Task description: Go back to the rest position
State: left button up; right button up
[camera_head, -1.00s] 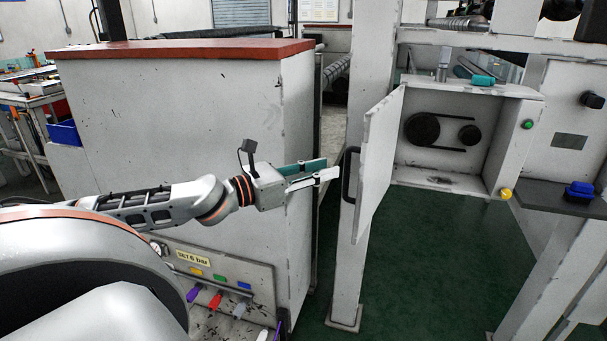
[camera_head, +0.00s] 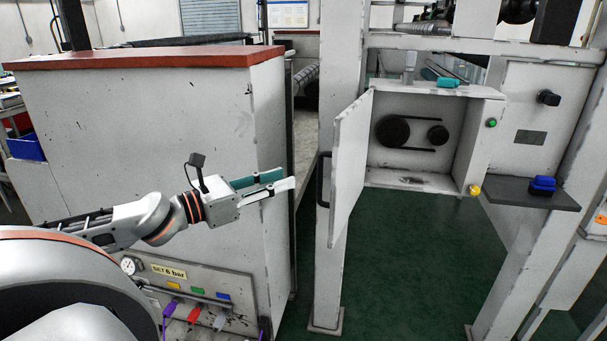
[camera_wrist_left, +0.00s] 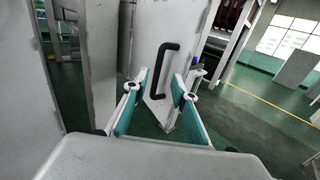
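My left gripper (camera_head: 279,182) reaches in from the left in the head view, in front of the grey cabinet. Its teal-padded fingers are apart with nothing between them. In the left wrist view the gripper (camera_wrist_left: 161,90) is also open and empty, with the black door handle (camera_wrist_left: 163,70) beyond the fingers. The machine's white door (camera_head: 350,165) stands swung open, and its handle (camera_head: 323,180) is apart from the fingertips, to their right. The open compartment (camera_head: 420,180) shows two dark pulleys with a belt. My right gripper is not in view.
The grey cabinet (camera_head: 150,125) with a red-brown top (camera_head: 140,58) is close behind my left arm. Below it is a panel (camera_head: 200,285) with a gauge and coloured hoses. A white post (camera_head: 335,270) stands beside the door. Green floor (camera_head: 420,260) is clear below the compartment.

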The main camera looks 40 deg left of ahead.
pick_arm(q)
jog(key=s+f+m+g+y, duration=0.1)
jog(key=s+f+m, duration=0.3)
jog(key=f+m, duration=0.7)
jog(key=s+f+m+g+y, duration=0.1)
jog(key=s+f+m, duration=0.4)
jog(key=f, duration=1)
jog(key=s+d+f+m+g, duration=0.2)
jog(key=d+f+m, duration=0.8)
jog(key=d, duration=0.1)
jog(key=s+d+f+m+g, duration=0.2)
jog(key=s+d+f+m, duration=0.1)
jog(key=d+f+m, duration=0.7)
jog(key=shift+s+d+m+y, duration=0.2)
jog(key=shift+d+m+y, duration=0.2)
jog(key=shift+d, duration=0.7)
